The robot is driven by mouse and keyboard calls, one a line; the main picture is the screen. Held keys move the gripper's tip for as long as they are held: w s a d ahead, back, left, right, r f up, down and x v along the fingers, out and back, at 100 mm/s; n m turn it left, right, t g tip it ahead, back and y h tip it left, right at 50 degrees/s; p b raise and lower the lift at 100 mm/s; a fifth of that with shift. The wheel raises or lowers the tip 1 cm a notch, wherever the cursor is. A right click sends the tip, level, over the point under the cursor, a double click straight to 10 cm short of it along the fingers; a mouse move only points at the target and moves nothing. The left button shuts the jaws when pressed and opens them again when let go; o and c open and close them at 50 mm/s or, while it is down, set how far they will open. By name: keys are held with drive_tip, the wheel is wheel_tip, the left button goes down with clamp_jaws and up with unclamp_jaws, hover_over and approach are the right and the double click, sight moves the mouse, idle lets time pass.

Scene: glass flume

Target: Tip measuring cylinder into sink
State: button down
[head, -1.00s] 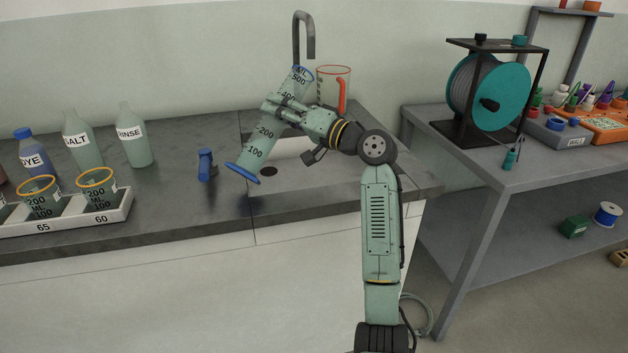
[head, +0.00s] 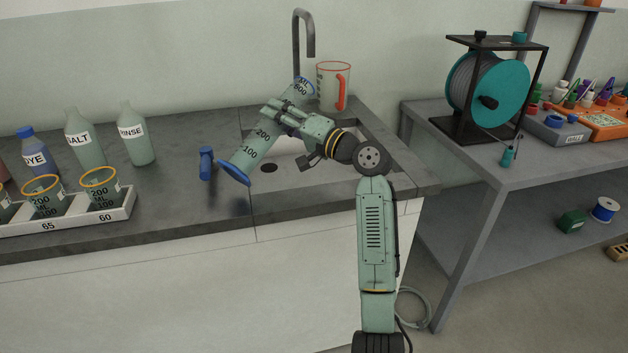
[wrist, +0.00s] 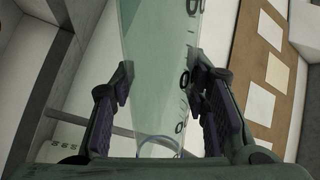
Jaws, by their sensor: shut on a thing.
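The measuring cylinder (head: 256,145) is pale green glass with black graduations and a blue base and rim. It is tilted over the left part of the sink (head: 325,172), with its base at the lower left and its rim at the upper right, below the tap. My gripper (head: 280,113) is shut around its middle. In the wrist view the cylinder (wrist: 155,50) runs between the two dark finger pads of my gripper (wrist: 165,105). The arm hides part of the sink. I cannot tell whether it holds liquid.
A tap (head: 304,40) and a red-rimmed jug (head: 333,88) stand behind the sink. A small blue fitting (head: 206,163) is on the counter at left. Labelled bottles (head: 135,135) and a tray (head: 70,220) of beakers stand further left. A bench with a teal reel (head: 500,90) is at right.

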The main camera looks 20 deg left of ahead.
drive_tip(key=shift+s+f+m+p, duration=0.15)
drive_tip(key=shift+f+m+p, duration=0.65)
drive_tip(key=shift+f+m, duration=0.35)
drive_tip(key=shift+w+d+f+m+t+p, duration=0.1)
drive_tip(key=shift+w+f+m+t+p, duration=0.15)
drive_tip(key=shift+f+m, duration=0.3)
drive_tip(key=shift+w+d+f+m+t+p, duration=0.1)
drive_tip(key=shift+w+f+m+t+p, duration=0.15)
drive_tip(key=shift+f+m, duration=0.2)
drive_tip(key=shift+w+f+m+p, duration=0.2)
drive_tip(key=shift+f+m+p, duration=0.25)
drive_tip(key=shift+m+p, duration=0.65)
idle(2.5)
